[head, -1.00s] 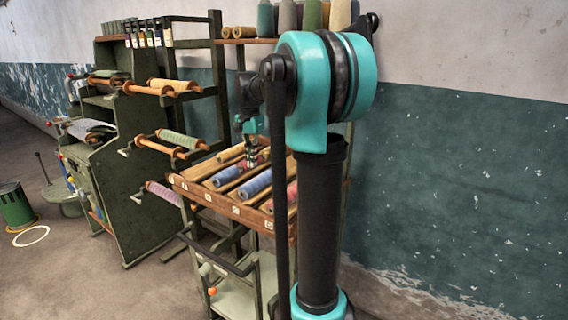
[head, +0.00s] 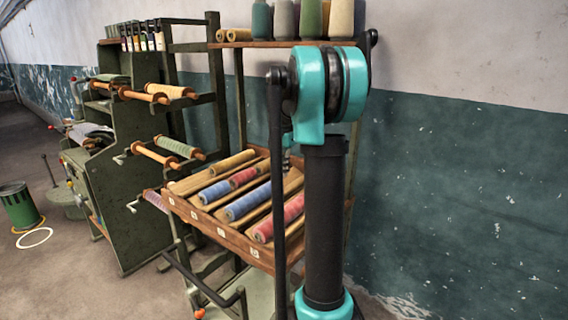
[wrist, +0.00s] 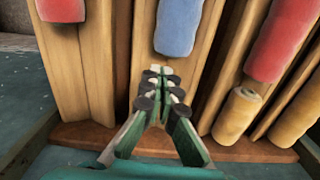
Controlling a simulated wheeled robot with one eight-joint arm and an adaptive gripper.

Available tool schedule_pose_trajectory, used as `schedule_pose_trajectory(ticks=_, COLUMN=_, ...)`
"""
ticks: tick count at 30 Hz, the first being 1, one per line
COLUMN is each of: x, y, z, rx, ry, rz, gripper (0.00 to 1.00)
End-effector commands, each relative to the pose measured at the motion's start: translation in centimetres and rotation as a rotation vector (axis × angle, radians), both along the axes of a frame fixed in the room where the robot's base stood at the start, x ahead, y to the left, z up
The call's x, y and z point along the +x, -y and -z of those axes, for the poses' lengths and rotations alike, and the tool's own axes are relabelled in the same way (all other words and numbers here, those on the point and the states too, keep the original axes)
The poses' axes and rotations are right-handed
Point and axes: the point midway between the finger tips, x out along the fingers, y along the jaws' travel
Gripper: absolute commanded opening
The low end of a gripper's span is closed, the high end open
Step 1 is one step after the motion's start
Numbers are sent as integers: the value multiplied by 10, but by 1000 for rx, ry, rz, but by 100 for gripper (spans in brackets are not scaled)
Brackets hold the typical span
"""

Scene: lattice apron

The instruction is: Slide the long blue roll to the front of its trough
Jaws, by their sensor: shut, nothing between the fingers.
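The long blue roll (head: 248,202) lies in the third trough from the left of a sloping wooden rack in the head view. Its front end is close to the front board, though the exact gap is hard to tell. In the wrist view, looking from the rack's back, the blue roll (wrist: 180,24) is at the top, its rear end showing. My gripper (wrist: 160,72) is shut and empty, its fingertips over the same trough just behind that end. I cannot tell whether they touch the roll. In the head view my arm mostly hides the gripper.
A long red roll (head: 280,218) lies in the trough to the right. The trough to the left holds a short blue roll (head: 215,192), a short red roll (head: 243,177) and a tan roll. Wooden rails divide the troughs. A shelf with upright spools (head: 311,18) stands above.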

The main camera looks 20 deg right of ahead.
Motion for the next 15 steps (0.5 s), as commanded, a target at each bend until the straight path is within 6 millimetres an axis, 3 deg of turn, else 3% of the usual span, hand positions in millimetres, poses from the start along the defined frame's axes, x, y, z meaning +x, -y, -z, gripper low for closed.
schedule_pose_trajectory(ticks=6, x=0, y=0, z=32, rx=0, ry=0, rz=0, gripper=0)
schedule_pose_trajectory(ticks=15, x=0, y=0, z=46, rx=0, ry=0, rz=0, gripper=0)
